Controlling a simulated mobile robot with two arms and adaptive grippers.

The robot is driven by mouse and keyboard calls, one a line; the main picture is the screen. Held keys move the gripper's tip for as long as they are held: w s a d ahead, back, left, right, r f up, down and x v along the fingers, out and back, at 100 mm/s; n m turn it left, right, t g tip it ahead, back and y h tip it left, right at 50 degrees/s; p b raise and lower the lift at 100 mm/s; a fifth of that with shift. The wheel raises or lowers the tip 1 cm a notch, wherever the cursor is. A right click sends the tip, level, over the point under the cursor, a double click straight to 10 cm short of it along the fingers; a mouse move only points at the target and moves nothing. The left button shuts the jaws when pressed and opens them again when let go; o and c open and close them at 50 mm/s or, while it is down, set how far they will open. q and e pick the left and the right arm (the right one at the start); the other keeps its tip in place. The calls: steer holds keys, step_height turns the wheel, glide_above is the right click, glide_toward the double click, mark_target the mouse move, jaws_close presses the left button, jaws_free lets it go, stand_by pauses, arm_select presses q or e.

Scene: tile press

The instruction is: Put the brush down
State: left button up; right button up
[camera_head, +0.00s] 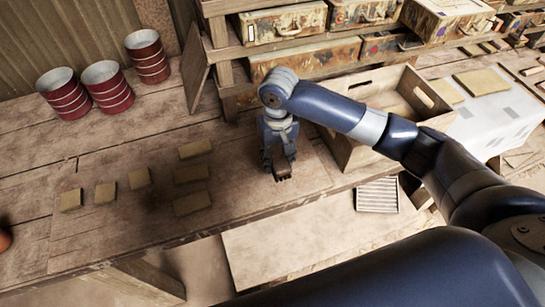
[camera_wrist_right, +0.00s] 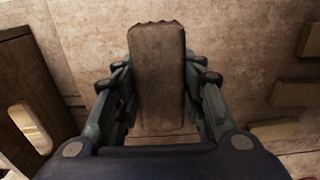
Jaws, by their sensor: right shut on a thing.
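My right gripper (camera_head: 281,165) points down over the wooden workbench (camera_head: 240,205), between the tan tiles and the wooden crate. It is shut on the brush (camera_head: 284,175), a small dark piece at the fingertips in the head view. In the right wrist view the brush (camera_wrist_right: 157,70) is a brown block with a ragged far edge, between the two fingers of the gripper (camera_wrist_right: 160,95). I cannot tell whether the brush touches the bench top. My left gripper is not in view.
Several tan tiles (camera_head: 191,174) lie left of the gripper. An open wooden crate (camera_head: 352,150) stands close on its right. Three red cans (camera_head: 108,86) stand at the back left. Shelves with painted boxes (camera_head: 290,24) rise behind. Bare bench lies around the gripper.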

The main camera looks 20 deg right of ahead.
mark_target(272, 150)
steer(key=shift+w+a, duration=0.2)
steer(key=shift+w, duration=0.3)
steer(key=shift+w+a, duration=0.15)
steer(key=shift+w, duration=0.3)
step_height(272, 150, down, 3)
steer(key=shift+f+p, duration=0.15)
steer(key=shift+p, duration=0.6)
steer(key=shift+f, duration=0.2)
steer(key=o, duration=1.1)
steer(key=shift+f, duration=0.15)
step_height(272, 150, up, 11)
steer(key=shift+b, duration=1.2)
steer(key=shift+r, duration=0.65)
